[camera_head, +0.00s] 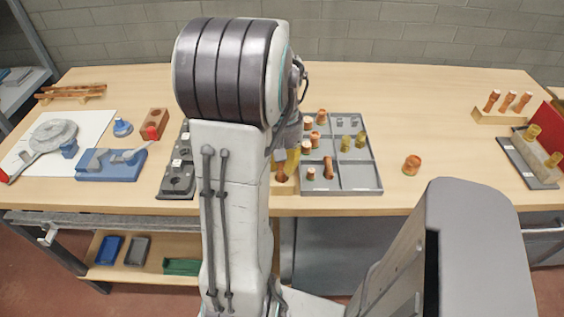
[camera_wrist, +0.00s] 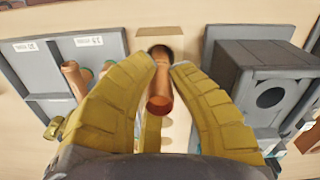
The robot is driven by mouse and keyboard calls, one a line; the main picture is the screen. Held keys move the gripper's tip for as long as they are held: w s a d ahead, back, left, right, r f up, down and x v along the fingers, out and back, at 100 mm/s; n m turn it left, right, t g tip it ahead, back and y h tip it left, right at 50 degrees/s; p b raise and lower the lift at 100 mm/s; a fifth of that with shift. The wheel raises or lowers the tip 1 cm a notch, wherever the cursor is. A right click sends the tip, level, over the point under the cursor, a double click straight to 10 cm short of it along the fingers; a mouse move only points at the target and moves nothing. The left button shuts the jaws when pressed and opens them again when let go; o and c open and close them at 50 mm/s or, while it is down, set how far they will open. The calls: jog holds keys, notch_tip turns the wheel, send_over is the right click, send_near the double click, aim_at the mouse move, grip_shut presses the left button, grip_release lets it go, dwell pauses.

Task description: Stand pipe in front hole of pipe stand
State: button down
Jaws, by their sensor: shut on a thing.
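The copper pipe (camera_wrist: 159,92) is between the two olive fingers of my gripper (camera_wrist: 165,66), which is shut on it. Its near end faces the wrist camera; its far end meets a dark spot near the tan front face of the wooden pipe stand (camera_wrist: 172,31). I cannot tell whether that end is inside the front hole or just over it. Small holes show farther along the stand's top, partly hidden by the fingers. In the head view, the stand (camera_head: 283,189) lies at the bench's front edge under my gripper (camera_head: 286,165), with the pipe (camera_head: 281,174) at its front.
A grey compartment tray (camera_head: 341,182) with copper and brass fittings stands close right of the stand. A dark fixture (camera_head: 176,180) is close on its left. A loose copper fitting (camera_head: 412,165) lies farther right. Another wooden block (camera_head: 490,117) holds upright copper pipes at the back right.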

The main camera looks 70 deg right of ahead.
jog(key=shift+f+b, duration=0.75)
jog(key=shift+f, duration=0.15)
jog(key=c, duration=1.2)
grip_release()
jog(key=shift+o, duration=0.2)
jog(key=shift+r, duration=0.15)
